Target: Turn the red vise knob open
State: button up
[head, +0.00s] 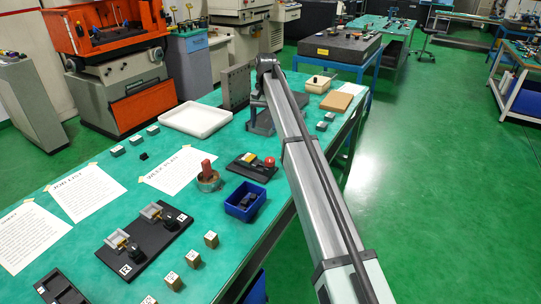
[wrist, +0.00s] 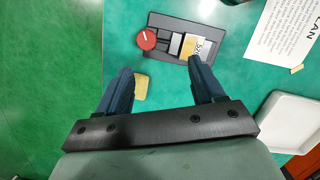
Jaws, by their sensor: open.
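The red knob (head: 270,162) is at the right end of a small black plate (head: 240,165) on the green bench in the head view. In the wrist view the round red knob (wrist: 146,39) has a pale mark on top. Beside it on the plate are grey vise parts (wrist: 176,43) and a yellow block (wrist: 192,46) with a printed label. My gripper (wrist: 160,66) is open and empty. Its two dark fingers are spread, and their tips point toward the plate without visible contact with the knob. In the head view my arm largely hides the gripper.
A yellow piece (wrist: 140,87) lies near the left finger. A white tray (head: 195,119), a blue bin (head: 245,202) and a red-topped handle (head: 206,168) are on the bench around the plate. The bench edge and green floor (wrist: 50,80) lie left in the wrist view.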

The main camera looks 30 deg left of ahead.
aim_at(270, 159)
jog(key=s+d+t, duration=0.1)
jog(key=s+d, duration=0.2)
jog(key=d, duration=0.1)
jog(key=shift+m+t+y, duration=0.3)
jog(key=shift+t, duration=0.3)
jog(key=f, duration=0.4)
jog(key=w+f, duration=0.1)
jog(key=f, duration=0.8)
jog(key=shift+w+a+f, duration=0.25)
jog(key=shift+w+a, duration=0.05)
jog(key=shift+a, duration=0.05)
jog(key=c, duration=1.1)
